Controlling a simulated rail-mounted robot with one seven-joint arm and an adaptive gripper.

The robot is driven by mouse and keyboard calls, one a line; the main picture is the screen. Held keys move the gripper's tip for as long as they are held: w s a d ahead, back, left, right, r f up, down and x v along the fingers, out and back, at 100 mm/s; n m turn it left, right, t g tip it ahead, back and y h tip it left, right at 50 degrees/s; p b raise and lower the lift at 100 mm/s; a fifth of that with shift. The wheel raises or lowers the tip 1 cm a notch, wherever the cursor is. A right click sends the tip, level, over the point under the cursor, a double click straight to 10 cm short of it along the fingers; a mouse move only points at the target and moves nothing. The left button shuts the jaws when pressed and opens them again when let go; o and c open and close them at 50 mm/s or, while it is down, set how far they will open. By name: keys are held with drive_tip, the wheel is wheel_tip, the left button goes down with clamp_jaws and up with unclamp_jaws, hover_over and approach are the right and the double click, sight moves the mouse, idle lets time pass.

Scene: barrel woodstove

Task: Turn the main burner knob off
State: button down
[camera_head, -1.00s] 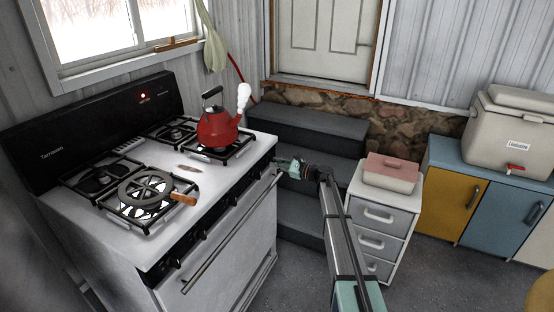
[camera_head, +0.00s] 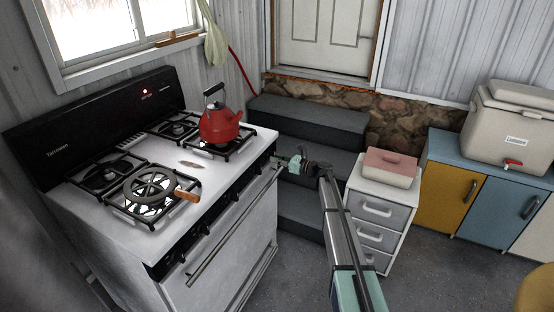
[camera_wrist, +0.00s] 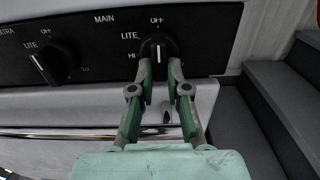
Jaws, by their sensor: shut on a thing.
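The knob's pale pointer line looks upright, toward OFF. My gripper (camera_wrist: 162,66) has its two fingers shut on the knob's lower part, one on each side. In the head view my gripper (camera_head: 282,160) is at the right end of the stove (camera_head: 230,225) front, and the knob is hidden there.
Another knob (camera_wrist: 50,62), under EXTRA, is left of the main knob. A chrome oven handle (camera_wrist: 75,133) runs below the panel. Dark steps (camera_head: 310,125) and a white drawer unit (camera_head: 377,215) are right of the stove. A pan support with a wooden handle (camera_head: 187,195) sits on the front burners.

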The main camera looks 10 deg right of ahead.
drive_tip(key=c, duration=1.1)
unclamp_jaws()
drive_tip(key=shift+c, duration=0.2)
drive_tip(key=v, duration=1.2)
